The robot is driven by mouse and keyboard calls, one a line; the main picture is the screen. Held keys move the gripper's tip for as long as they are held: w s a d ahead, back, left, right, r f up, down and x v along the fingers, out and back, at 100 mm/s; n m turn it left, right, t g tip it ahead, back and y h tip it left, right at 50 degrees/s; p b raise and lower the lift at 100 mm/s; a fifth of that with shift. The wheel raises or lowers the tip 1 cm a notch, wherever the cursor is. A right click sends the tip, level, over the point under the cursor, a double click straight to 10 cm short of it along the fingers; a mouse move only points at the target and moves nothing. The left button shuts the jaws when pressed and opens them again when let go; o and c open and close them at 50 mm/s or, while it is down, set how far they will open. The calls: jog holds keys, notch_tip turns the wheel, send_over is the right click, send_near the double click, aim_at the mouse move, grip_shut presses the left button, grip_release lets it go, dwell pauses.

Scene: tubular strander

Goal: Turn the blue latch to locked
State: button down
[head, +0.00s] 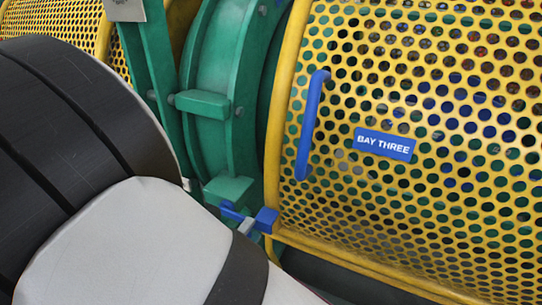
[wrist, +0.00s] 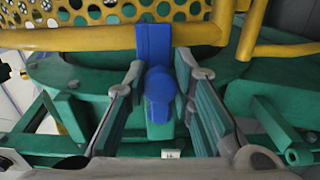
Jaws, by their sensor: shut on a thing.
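The blue latch (wrist: 153,42) stands in the middle of the wrist view, with a rounded blue knob in front of its upright bar. My gripper (wrist: 160,64) has one finger on each side of the latch and is shut on it. In the head view the blue latch (head: 266,219) shows at the lower left corner of the yellow guard, beside the green frame. My own arm covers the lower left of that view and hides most of the gripper. I cannot tell the latch's locked mark from these views.
The yellow perforated guard (head: 440,215) carries a blue handle (head: 311,125) and a blue "BAY THREE" sign (head: 384,144). Green frame parts (head: 215,105) stand close to the left of the latch. A yellow rail (wrist: 90,38) runs behind the latch in the wrist view.

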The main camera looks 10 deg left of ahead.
jog(key=shift+f, duration=0.1)
jog(key=c, duration=1.4)
grip_release()
jog(key=shift+o, duration=0.2)
jog(key=v, duration=1.2)
